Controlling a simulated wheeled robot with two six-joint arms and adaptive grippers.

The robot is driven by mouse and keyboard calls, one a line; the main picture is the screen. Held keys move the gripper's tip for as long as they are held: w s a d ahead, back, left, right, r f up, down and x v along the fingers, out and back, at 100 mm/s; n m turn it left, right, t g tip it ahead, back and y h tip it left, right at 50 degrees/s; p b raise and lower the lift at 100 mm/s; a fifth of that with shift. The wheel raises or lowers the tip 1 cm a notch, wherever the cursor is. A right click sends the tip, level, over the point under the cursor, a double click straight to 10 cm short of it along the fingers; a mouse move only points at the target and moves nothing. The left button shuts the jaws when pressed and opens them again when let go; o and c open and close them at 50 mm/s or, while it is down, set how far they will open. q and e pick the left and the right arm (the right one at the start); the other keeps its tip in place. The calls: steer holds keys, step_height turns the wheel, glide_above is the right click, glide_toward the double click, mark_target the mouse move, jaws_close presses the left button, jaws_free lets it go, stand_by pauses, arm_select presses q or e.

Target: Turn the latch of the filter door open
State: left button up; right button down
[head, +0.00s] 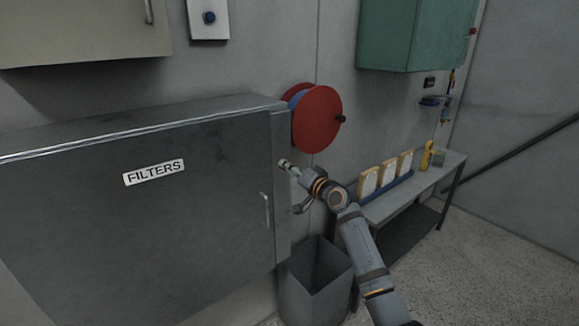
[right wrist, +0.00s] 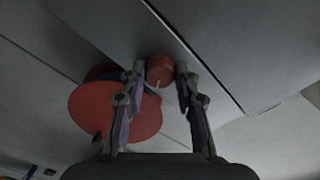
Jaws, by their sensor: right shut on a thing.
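The grey filter cabinet (head: 200,215) fills the left of the head view. Its closed door carries a FILTERS label (head: 154,172) and a pale vertical handle (head: 266,210) near its right edge. My right gripper (head: 287,165) is at the cabinet's right edge, above and right of that handle. In the right wrist view the right gripper (right wrist: 161,80) is shut on a small red rounded piece (right wrist: 160,69), which looks like the latch. The fingers cover its sides, and its turn angle cannot be told. In the head view this piece is hidden. My left gripper is not in view.
A red hose reel (head: 318,118) hangs on the wall just behind my right gripper; it also shows in the wrist view (right wrist: 110,112). A grey bin (head: 316,285) stands below. A bench (head: 425,185) with framed filters (head: 386,174) is to the right.

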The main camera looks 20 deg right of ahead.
steer(key=shift+m+p, duration=1.35)
steer(key=shift+m, duration=1.65)
steer(key=c, duration=1)
jaws_free()
